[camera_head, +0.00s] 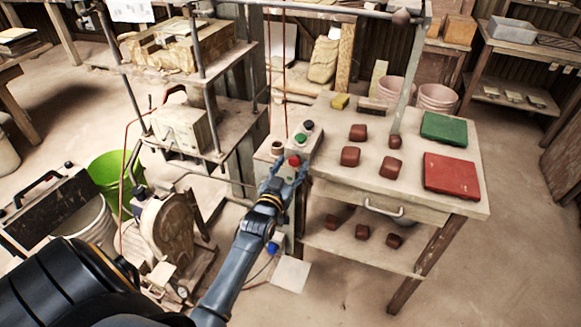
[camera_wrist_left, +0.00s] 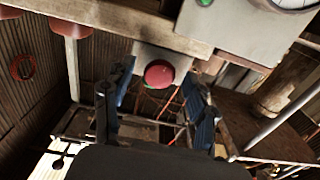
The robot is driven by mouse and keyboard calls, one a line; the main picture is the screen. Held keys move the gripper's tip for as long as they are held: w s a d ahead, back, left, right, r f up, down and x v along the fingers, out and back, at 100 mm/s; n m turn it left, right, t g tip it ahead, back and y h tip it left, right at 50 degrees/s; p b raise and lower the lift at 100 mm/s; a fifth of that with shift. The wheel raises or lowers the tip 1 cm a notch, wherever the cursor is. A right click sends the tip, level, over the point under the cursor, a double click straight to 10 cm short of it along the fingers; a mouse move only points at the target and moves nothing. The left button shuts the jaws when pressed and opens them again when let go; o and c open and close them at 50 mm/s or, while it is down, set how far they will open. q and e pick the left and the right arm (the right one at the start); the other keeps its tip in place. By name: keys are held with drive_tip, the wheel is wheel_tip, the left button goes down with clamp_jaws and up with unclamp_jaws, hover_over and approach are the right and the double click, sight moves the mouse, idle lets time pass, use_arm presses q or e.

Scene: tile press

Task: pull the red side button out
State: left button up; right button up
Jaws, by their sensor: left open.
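The red side button (camera_wrist_left: 158,73) is round and sits on a small pale housing in the left wrist view. My left gripper (camera_wrist_left: 160,80) is open, with one blue finger on each side of the button. Gaps show between the button and both fingers. In the head view the left gripper (camera_head: 286,181) is at the near end of the grey control box (camera_head: 313,143) and hides part of it. A red button (camera_head: 294,160) shows just beyond the fingers; I cannot tell there whether it is the side one. My right gripper is not in view.
A worktable (camera_head: 455,205) stands right of the control box, with brown blocks, a green tile (camera_head: 444,128) and a red tile (camera_head: 451,176). A green button (camera_head: 300,139) is on the box top. A metal press frame (camera_head: 200,80) stands left. Open floor lies in front.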

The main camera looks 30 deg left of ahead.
use_arm(q)
drive_tip(key=v, duration=1.2)
drive_tip(key=shift+s+f, duration=0.1)
drive_tip(key=s+d+f+m+g+h, duration=0.1)
drive_tip(key=s+d+f+g, duration=0.2)
drive_tip(key=f, duration=0.8)
drive_tip(key=s+d+f+m+g+h, duration=0.1)
drive_tip(key=s+d+f+g+h, duration=0.2)
drive_tip(key=f, duration=0.7)
drive_tip(key=s+d+f+g, duration=0.2)
drive_tip(key=s+d+f, duration=0.15)
drive_tip(key=f, duration=0.75)
drive_tip(key=s+f+m+g, duration=0.1)
drive_tip(key=s+f+g, duration=0.1)
drive_tip(key=s+f, duration=0.4)
drive_tip(key=s+f+m+g, duration=0.1)
drive_tip(key=s+f+g, duration=0.2)
drive_tip(key=s, duration=1.1)
drive_tip(key=s+d+f+m+g, duration=0.1)
drive_tip(key=s+f+g, duration=0.2)
drive_tip(key=s+f, duration=0.6)
drive_tip(key=shift+s, duration=0.6)
drive_tip(key=shift+d, duration=0.2)
